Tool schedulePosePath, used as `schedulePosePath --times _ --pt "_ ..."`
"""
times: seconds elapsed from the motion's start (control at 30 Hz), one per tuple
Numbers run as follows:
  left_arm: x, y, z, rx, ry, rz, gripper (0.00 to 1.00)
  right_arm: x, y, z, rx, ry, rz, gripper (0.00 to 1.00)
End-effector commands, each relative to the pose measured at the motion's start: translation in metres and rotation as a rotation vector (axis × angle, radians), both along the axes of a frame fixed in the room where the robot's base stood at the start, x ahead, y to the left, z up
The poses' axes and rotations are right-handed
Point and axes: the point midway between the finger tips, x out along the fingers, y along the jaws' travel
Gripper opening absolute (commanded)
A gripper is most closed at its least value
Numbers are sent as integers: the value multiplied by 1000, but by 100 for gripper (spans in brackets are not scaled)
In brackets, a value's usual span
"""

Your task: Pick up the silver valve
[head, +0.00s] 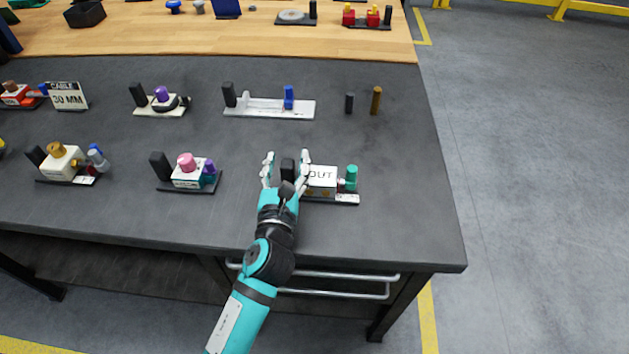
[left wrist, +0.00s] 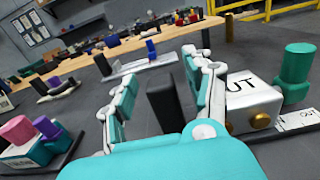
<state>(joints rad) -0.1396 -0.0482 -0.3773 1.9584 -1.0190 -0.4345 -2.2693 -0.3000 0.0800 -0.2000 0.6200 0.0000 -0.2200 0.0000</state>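A white valve block marked "OUT" (head: 321,177) stands on a dark base near the table's front right; a teal knob (head: 351,174) is at its right. A black upright post (head: 289,168) is at its left end. My left gripper (head: 286,157) is open, with one finger on each side of this post. The left wrist view also shows the post (left wrist: 164,100) between the spread fingers, with visible gaps, and the white block (left wrist: 250,98) just right of them. I cannot tell which piece is the silver valve; a grey cylinder (head: 97,161) shows on the left unit. My right gripper is not in view.
A pink-knobbed unit (head: 188,172) stands left of my gripper. Behind are a white plate with a blue post (head: 270,108), a purple-knobbed unit (head: 161,101) and a brown peg (head: 376,101). The dark tabletop (head: 400,160) is clear to the right, up to its edge.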

Motion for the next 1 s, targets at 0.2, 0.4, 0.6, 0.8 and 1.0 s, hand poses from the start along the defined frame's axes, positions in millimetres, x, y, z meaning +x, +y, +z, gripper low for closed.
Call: schedulePosePath --times 0.2,0.4,0.6,0.8,1.0 --pt "0 0 0 0 0 0 22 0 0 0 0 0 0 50" --pt "0 0 0 0 0 0 0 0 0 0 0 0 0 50" --pt "0 0 0 0 0 0 0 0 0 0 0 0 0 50" --pt "0 0 2 -1 -4 -1 0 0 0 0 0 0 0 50" --pt "0 0 18 -1 -12 -1 0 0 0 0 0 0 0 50"
